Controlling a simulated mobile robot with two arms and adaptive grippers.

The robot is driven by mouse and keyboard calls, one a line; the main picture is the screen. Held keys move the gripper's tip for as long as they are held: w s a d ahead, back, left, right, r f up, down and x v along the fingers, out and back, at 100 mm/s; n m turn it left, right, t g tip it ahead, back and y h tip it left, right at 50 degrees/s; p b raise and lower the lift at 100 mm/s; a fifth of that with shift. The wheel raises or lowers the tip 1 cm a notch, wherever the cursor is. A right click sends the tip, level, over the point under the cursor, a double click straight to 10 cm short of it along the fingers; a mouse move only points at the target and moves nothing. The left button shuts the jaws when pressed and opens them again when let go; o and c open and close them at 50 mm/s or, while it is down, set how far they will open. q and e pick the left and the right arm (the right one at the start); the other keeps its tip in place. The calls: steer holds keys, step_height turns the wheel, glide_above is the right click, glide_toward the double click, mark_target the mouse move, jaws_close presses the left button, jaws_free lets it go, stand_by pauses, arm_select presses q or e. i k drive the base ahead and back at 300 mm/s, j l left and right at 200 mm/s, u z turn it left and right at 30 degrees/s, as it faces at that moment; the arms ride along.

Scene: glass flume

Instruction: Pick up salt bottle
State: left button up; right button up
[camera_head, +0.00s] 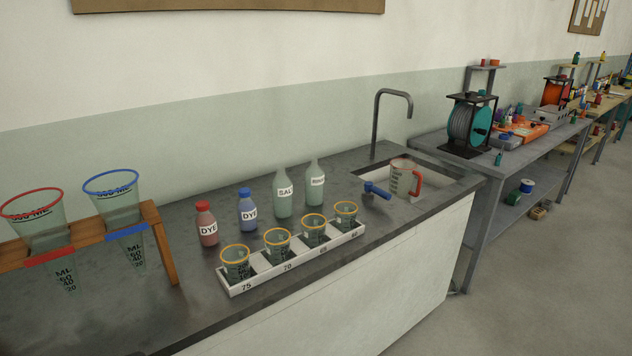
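The salt bottle (283,196) is a pale green, translucent bottle with a narrow neck and a white label reading SALT. It stands upright on the dark counter, behind the tray of beakers. A similar pale bottle (314,184) with a label I cannot read clearly stands close to its right. A blue-capped DYE bottle (247,211) stands to its left, apart from it. Neither of my grippers shows in the head view.
A white tray (294,268) with several orange-rimmed beakers lies in front of the bottles. A red DYE bottle (207,224) stands left. A wooden rack (164,247) holds two funnels. Right are a blue-handled tool (376,190), a jug (402,177) at the sink and a tall faucet (376,118).

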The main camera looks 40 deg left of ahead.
mark_target(282, 184)
steer(key=i+l+u, duration=0.1)
steer(key=i+u, duration=0.35)
steer(key=i+l+u, duration=0.45)
steer(key=i, duration=0.2)
steer(key=i+l+u, duration=0.45)
